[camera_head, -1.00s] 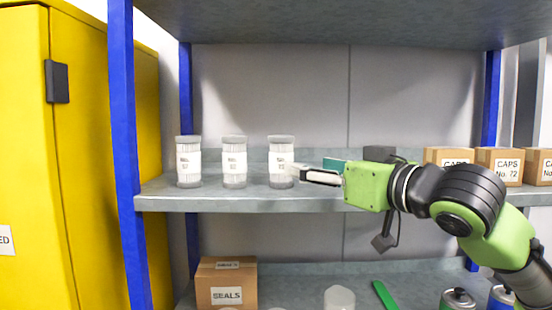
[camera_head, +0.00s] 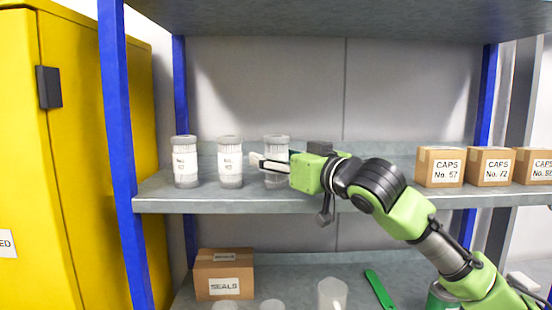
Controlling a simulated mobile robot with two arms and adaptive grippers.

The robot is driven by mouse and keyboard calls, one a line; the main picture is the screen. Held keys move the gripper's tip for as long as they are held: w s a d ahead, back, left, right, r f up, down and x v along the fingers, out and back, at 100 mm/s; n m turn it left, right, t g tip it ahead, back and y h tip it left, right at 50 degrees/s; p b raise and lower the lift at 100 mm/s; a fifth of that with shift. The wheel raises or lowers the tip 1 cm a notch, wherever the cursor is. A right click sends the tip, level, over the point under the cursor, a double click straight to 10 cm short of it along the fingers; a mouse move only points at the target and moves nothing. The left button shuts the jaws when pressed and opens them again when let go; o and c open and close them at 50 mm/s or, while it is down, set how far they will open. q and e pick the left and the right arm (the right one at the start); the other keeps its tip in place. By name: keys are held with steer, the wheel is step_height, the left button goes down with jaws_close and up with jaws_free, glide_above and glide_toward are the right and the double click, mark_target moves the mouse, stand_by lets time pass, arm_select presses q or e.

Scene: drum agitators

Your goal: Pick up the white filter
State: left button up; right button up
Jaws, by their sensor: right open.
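Three clear jars with grey lids and white labels stand upright in a row on the middle shelf: a left jar (camera_head: 185,162), a middle jar (camera_head: 230,162) and a right jar (camera_head: 276,146). White material shows inside them; I cannot tell for sure which holds the white filter. My right gripper (camera_head: 256,162) is open, its fingers pointing left. It is in front of the right jar, covering part of it, with its tips just right of the middle jar. I cannot tell whether it touches either jar. My left gripper is out of view.
Cartons marked CAPS (camera_head: 439,167) stand at the right of the middle shelf (camera_head: 210,202). A SEALS box (camera_head: 224,274), a translucent cup (camera_head: 332,294) and a green tool (camera_head: 379,289) are on the lower shelf. Blue posts (camera_head: 119,150) and a yellow cabinet (camera_head: 75,150) bound the left.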

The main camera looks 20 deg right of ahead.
steer(key=shift+s+d, duration=0.1)
steer(key=shift+s, duration=0.05)
steer(key=c, duration=1.2)
steer(key=shift+c, duration=0.2)
steer(key=shift+r, duration=0.15)
